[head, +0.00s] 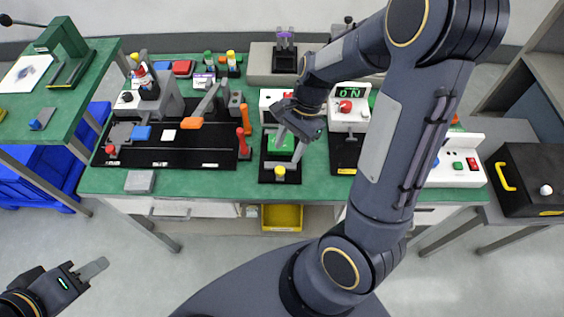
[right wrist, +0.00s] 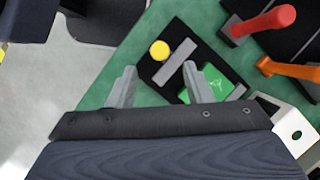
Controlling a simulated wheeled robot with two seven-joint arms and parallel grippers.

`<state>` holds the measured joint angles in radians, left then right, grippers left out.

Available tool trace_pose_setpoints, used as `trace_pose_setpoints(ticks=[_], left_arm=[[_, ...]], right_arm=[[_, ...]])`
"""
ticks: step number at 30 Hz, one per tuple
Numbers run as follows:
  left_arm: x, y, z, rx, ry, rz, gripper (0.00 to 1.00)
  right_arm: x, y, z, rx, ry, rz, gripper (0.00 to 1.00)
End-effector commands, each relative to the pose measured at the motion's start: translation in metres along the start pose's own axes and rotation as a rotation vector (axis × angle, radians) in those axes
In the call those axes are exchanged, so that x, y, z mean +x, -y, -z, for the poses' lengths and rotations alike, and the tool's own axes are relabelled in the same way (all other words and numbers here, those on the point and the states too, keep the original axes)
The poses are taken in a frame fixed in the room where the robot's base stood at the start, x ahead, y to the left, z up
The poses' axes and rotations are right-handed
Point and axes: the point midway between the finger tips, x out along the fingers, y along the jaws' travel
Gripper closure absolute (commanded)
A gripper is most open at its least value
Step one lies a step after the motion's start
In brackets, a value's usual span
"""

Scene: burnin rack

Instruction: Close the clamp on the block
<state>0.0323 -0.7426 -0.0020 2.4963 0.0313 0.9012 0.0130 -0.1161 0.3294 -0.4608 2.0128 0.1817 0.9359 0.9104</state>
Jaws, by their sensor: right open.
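A green block (head: 281,143) sits on a small black fixture (head: 267,175) at the middle of the bench. A grey bar with a yellow knob (head: 280,171) lies at its front side. In the right wrist view the green block (right wrist: 222,84), grey bar (right wrist: 176,62) and yellow knob (right wrist: 160,50) show ahead of the fingers; I cannot tell whether the bar touches the block. My right gripper (head: 289,153) is open and empty above the fixture, and one finger overlaps the block in the right wrist view (right wrist: 160,86). My left gripper (head: 95,269) hangs off the bench at lower left; its jaw gap is not clear.
A red handle (head: 242,142) and an orange handle (head: 247,119) stand just left of the fixture. A larger black board (head: 170,155) lies further left. A white box with a red button (head: 347,107) stands to the right. A yellow bin (head: 282,217) is below the bench.

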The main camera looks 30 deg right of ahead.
Motion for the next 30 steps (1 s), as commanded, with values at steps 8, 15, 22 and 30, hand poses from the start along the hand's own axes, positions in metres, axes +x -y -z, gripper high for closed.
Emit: trace_pose_setpoints(ticks=[8, 15, 22, 30], left_arm=[[0.005, 0.002, -0.002, 0.0, 0.0, 0.0, 0.64], [0.006, 0.003, -0.003, 0.0, 0.0, 0.0, 0.64], [0.006, 0.003, -0.003, 0.0, 0.0, 0.0, 0.64], [0.006, 0.003, -0.003, 0.0, 0.0, 0.0, 0.64]], right_arm=[[0.047, -0.002, 0.0, -0.002, 0.002, -0.004, 0.54], [0.064, -0.001, -0.001, -0.004, 0.001, 0.0, 0.54], [0.065, -0.001, -0.001, -0.005, 0.001, 0.0, 0.54], [0.065, -0.001, -0.001, -0.005, 0.001, 0.0, 0.87]])
